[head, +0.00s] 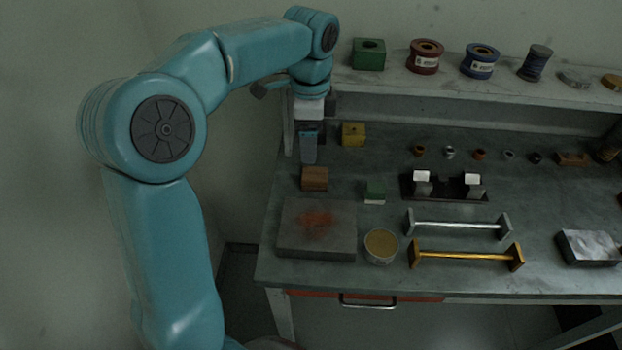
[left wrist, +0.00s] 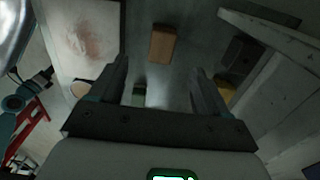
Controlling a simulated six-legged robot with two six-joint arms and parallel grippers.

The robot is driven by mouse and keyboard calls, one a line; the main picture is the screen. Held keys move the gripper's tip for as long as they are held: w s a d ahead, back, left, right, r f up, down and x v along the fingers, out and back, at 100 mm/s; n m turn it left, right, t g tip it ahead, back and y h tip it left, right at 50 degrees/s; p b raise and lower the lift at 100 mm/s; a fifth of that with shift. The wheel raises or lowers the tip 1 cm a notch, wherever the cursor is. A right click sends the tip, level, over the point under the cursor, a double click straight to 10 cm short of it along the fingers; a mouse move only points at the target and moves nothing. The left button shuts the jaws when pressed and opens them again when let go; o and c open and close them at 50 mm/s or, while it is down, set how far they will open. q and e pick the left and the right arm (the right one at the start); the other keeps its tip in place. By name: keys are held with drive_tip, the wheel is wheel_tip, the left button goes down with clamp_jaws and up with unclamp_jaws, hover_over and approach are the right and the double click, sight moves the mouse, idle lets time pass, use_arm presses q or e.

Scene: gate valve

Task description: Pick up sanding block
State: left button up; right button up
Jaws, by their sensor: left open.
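A brown block (head: 314,178), which looks like the sanding block, lies on the grey-green bench near its left end. It also shows in the left wrist view (left wrist: 162,44), beyond the fingertips. My left gripper (head: 309,158) points down above the bench, just behind the brown block in the head view. In the left wrist view its two fingers (left wrist: 159,66) are apart, with nothing held between them. The gap in height between fingers and block is hard to tell. My right gripper is not in view.
A green-and-white block (head: 375,192) lies right of the brown one; a yellow block (head: 353,134) is behind. In front are a stained plate (head: 290,243) and a round tin (head: 381,246). A dark stand (head: 445,188) and two bars lie to the right. A shelf (head: 470,91) runs behind.

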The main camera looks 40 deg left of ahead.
use_arm(q)
hover_over(315, 173)
wheel_tip(315, 173, down, 6)
drive_tip(key=shift+r, duration=0.15)
drive_tip(key=shift+s+a+f, duration=0.1)
drive_tip(key=shift+s+f, duration=0.3)
drive_tip(key=shift+s, duration=0.05)
drive_tip(key=f, duration=0.2)
drive_tip(key=w+f, duration=0.1)
drive_tip(key=f, duration=0.2)
drive_tip(key=shift+s, duration=0.2)
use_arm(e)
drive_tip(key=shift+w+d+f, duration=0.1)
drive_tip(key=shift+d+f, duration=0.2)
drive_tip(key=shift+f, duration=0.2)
use_arm(q)
drive_tip(key=shift+w, duration=0.2)
drive_tip(key=c, duration=0.9)
drive_tip(key=shift+s, duration=0.15)
drive_tip(key=shift+c, duration=0.8)
